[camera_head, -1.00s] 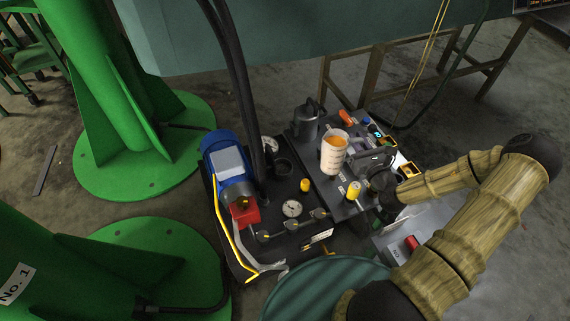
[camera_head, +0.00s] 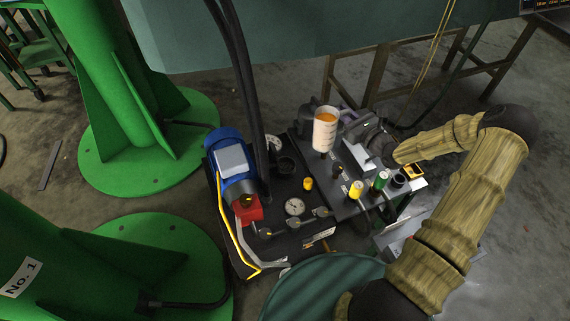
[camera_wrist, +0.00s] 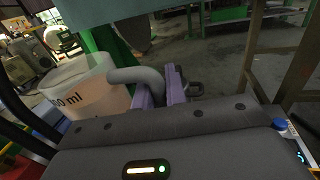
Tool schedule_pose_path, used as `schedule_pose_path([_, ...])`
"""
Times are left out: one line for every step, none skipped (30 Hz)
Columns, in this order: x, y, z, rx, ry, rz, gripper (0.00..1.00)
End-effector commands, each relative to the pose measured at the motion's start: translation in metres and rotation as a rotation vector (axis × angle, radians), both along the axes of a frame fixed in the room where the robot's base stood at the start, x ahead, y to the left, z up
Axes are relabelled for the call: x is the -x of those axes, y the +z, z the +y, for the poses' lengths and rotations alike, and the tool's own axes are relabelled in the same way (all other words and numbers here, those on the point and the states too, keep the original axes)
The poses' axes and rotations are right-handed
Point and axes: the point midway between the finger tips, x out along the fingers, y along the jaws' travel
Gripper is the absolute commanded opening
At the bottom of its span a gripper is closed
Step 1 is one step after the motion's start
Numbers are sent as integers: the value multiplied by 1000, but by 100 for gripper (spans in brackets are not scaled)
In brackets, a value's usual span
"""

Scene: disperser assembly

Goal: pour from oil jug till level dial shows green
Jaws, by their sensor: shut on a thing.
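The oil jug (camera_head: 324,133) is a pale measuring jug with orange oil in it, roughly upright and raised above the black bench top. In the wrist view the jug (camera_wrist: 85,92) is at the left, with its grey handle between my purple finger pads. My gripper (camera_wrist: 164,90) is shut on that handle. In the head view my gripper (camera_head: 346,127) is to the right of the jug. A round white-faced dial (camera_head: 294,207) sits on the black machine deck, lower left of the jug; its reading is too small to tell. A dark round port (camera_head: 287,165) is left of the jug.
A blue motor (camera_head: 229,168) and thick black hoses (camera_head: 240,85) stand left of the jug. A yellow cylinder (camera_head: 356,189), a green cylinder (camera_head: 381,180) and a small yellow cap (camera_head: 308,183) are below it. A green drum (camera_head: 325,285) is in front.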

Motion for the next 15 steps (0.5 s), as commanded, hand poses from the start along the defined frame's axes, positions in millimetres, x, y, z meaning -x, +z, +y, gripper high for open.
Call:
schedule_pose_path([-8, 4, 5, 1, 30, -6, 0])
schedule_pose_path([-11, 5, 8, 1, 48, -6, 0])
schedule_pose_path([-16, 6, 11, 2, 72, -5, 0])
schedule_pose_path([-19, 7, 14, 1, 90, -5, 0])
schedule_pose_path([-23, 7, 17, 0, 106, -4, 0])
schedule_pose_path([-27, 8, 20, 0, 128, -5, 0])
schedule_pose_path([-30, 9, 23, 0, 144, -5, 0])
schedule_pose_path([-33, 9, 26, 0, 161, -5, 0])
schedule_pose_path([-37, 10, 29, 0, 181, -4, 0])
schedule_pose_path([-40, 11, 31, 0, 196, -4, 0])
schedule_pose_path([-43, 11, 34, 0, 212, -4, 0])
schedule_pose_path([-47, 12, 38, -1, 232, -4, 0])
schedule_pose_path([-50, 12, 40, -1, 247, -4, 0])
schedule_pose_path([-52, 13, 43, -1, 261, -3, 0])
schedule_pose_path([-56, 13, 46, -2, 279, -3, 0])
